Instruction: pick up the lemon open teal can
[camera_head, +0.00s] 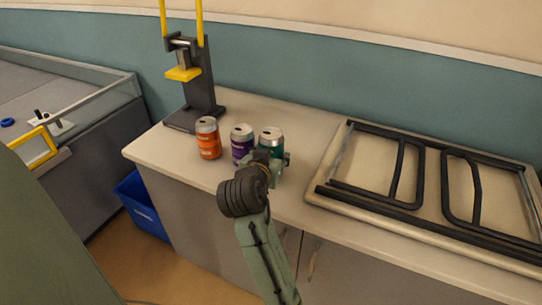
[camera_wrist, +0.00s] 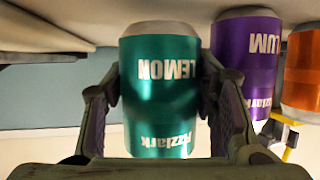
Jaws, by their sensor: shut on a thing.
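The teal lemon can (camera_head: 271,140) stands on the white counter (camera_head: 300,180), at the right end of a row of cans. In the wrist view the teal can (camera_wrist: 160,85) fills the middle, with "LEMON" upside down on its side. My gripper (camera_head: 268,160) is shut on the teal can, with one finger on each side of it (camera_wrist: 160,110). In the head view the gripper hides the can's lower part. I cannot tell whether the can is clear of the counter.
A purple plum can (camera_head: 241,145) stands close to the left of the teal can, and an orange can (camera_head: 207,140) stands farther left. A black and yellow press (camera_head: 195,85) stands behind them. Black metal frames (camera_head: 405,165) lie on a board at the right. A blue bin (camera_head: 140,205) is on the floor.

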